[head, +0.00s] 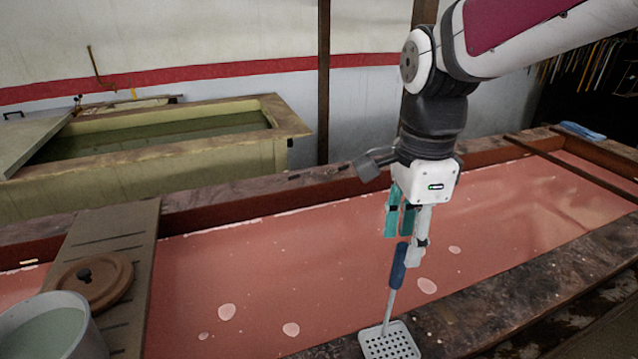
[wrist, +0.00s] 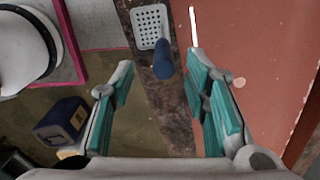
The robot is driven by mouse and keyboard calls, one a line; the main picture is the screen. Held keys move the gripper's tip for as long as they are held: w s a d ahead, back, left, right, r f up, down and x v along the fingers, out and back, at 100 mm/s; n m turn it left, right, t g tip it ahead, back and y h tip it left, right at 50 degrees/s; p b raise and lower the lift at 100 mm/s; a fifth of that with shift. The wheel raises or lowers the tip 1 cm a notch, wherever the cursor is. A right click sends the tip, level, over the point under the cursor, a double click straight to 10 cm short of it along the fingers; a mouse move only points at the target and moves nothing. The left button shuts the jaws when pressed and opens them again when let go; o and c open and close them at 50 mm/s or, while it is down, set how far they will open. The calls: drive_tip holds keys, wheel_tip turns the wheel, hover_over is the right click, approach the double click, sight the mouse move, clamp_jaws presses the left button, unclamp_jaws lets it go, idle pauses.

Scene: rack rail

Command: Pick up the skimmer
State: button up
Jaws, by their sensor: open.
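The skimmer has a grey perforated square head (head: 390,343) and a dark blue handle (head: 398,265). Its head is over the near rim of the pink vat, and its handle points up towards my gripper. In the wrist view the head (wrist: 150,26) is at the top and the blue handle (wrist: 163,60) looks foreshortened. My gripper (head: 406,238) hangs above the skimmer, with its teal fingers open and empty. In the wrist view the handle end lies ahead between the fingertips (wrist: 161,72). I cannot tell how large the gap in height is.
The long vat of pink liquid (head: 270,255) has a dark near rim (head: 500,305). At left, a slatted board (head: 125,235) crosses it with a round wooden lid (head: 95,280) and a grey bucket (head: 85,345). A blue box (wrist: 62,122) shows at lower left in the wrist view.

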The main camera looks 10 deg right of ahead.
sight(399, 269)
drive_tip(key=shift+w+d+f, duration=0.1)
drive_tip(key=shift+f, duration=1.8)
drive_tip(key=shift+w+f, duration=0.1)
drive_tip(key=shift+f, duration=1.8)
clamp_jaws()
